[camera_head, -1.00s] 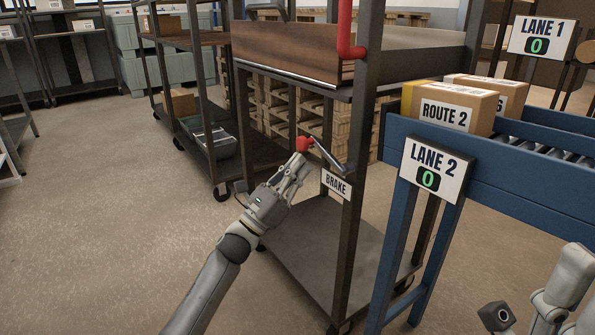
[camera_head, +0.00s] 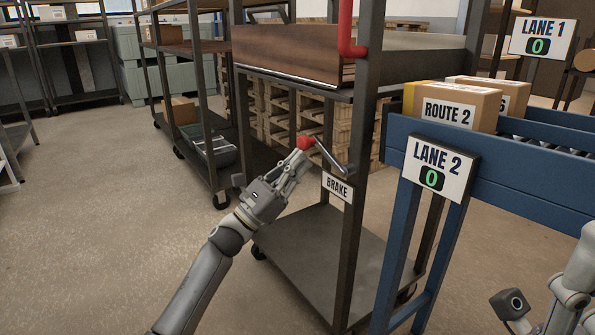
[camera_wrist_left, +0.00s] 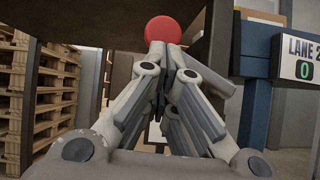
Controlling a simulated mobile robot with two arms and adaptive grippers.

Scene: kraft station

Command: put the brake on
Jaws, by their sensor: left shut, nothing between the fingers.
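The brake lever is a grey metal bar (camera_head: 330,158) with a round red knob (camera_head: 305,142) on its end, at the post of the dark cart. A white BRAKE sign (camera_head: 337,187) hangs on that post. My left gripper (camera_head: 300,156) is shut and empty, its fingertips right at the knob from the near lower side. In the left wrist view the red knob (camera_wrist_left: 163,30) shows just beyond the closed fingertips (camera_wrist_left: 168,50); whether they touch it I cannot tell. Part of my right arm shows at the lower right, its fingers not clear.
The cart has a lower shelf (camera_head: 325,245) and a red upright pipe (camera_head: 347,35). To its right stands the blue LANE 2 conveyor (camera_head: 520,185) with a ROUTE 2 box (camera_head: 457,106). Another cart (camera_head: 200,130) stands behind left. Open floor (camera_head: 100,220) lies at left.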

